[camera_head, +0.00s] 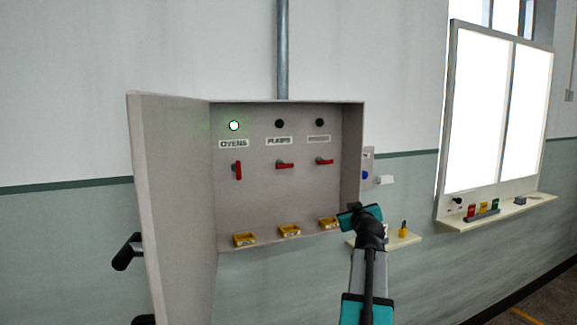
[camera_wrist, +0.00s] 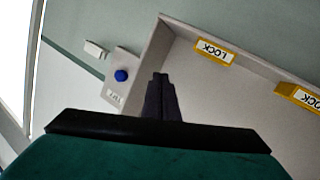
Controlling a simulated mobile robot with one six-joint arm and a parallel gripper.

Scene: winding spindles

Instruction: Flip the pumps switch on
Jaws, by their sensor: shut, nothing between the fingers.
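The pumps switch (camera_head: 285,165) is a red lever in the middle of the open grey cabinet (camera_head: 255,200), under the label PUMPS (camera_head: 278,141). Its lever lies level. The lamp (camera_head: 279,123) above it is dark. My gripper (camera_head: 354,206) is at the cabinet's lower right corner, below and right of the switch and apart from it. In the wrist view my gripper (camera_wrist: 160,78) shows its fingers together and empty, with the cabinet's edge behind. The pumps switch is not in the wrist view.
The ovens switch (camera_head: 237,170) stands upright under a lit lamp (camera_head: 234,126); the right switch (camera_head: 324,161) lies level. Yellow lock tags (camera_head: 289,231) line the cabinet bottom. The open door (camera_head: 175,210) stands at left. A box with a blue button (camera_wrist: 121,75) adjoins the right side.

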